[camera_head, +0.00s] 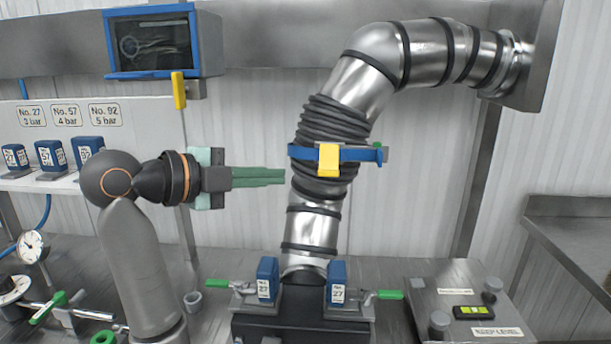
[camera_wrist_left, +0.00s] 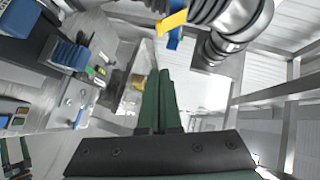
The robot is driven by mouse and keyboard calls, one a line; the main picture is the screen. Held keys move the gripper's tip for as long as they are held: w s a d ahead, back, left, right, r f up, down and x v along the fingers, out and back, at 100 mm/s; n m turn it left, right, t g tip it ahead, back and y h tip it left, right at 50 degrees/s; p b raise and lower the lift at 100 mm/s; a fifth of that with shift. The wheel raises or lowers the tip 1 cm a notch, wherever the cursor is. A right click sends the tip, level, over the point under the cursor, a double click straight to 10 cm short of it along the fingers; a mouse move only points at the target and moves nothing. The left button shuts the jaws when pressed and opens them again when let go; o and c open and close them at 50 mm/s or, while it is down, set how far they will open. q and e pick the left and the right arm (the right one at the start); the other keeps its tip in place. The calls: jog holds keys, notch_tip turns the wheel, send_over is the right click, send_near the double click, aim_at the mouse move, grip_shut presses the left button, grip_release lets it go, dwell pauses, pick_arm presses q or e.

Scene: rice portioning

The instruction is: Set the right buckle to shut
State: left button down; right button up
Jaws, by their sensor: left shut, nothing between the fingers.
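A steel pipe (camera_head: 312,228) with a black ribbed sleeve (camera_head: 332,116) rises from a dark base (camera_head: 290,328). Each side of its foot has a blue block and a green-handled latch. The right latch's green handle (camera_head: 390,294) lies about level, pointing right; the left latch's handle (camera_head: 216,283) points left. I cannot tell whether either latch is fastened. A blue band with a yellow clip (camera_head: 328,160) crosses the sleeve. My left gripper (camera_head: 284,176) is shut and empty, its green fingertips close to the sleeve's left side; they also show in the left wrist view (camera_wrist_left: 165,75). My right gripper is out of view.
A grey box (camera_head: 448,285) with knobs and a level stands right of the base. A screen (camera_head: 152,42) hangs upper left, with a yellow handle (camera_head: 179,90) below. A gauge (camera_head: 31,246) and green-handled fittings lie left. Free air lies right of the pipe.

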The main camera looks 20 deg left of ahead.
pick_arm(q)
jog(key=p, duration=0.2)
send_near(334, 175)
jog(key=w+d, duration=0.1)
jog(key=d, duration=0.3)
jog(key=shift+w+a+f+p, duration=0.1)
jog(key=shift+w+a+f, duration=0.1)
jog(key=shift+w, duration=0.45)
jog(key=shift+w+a+f+p, duration=0.1)
jog(key=shift+w+a+f, duration=0.1)
jog(key=shift+w, duration=0.5)
jog(key=shift+w+a+f+p, duration=0.1)
jog(key=shift+w+a+f, duration=0.1)
jog(key=shift+w, duration=0.45)
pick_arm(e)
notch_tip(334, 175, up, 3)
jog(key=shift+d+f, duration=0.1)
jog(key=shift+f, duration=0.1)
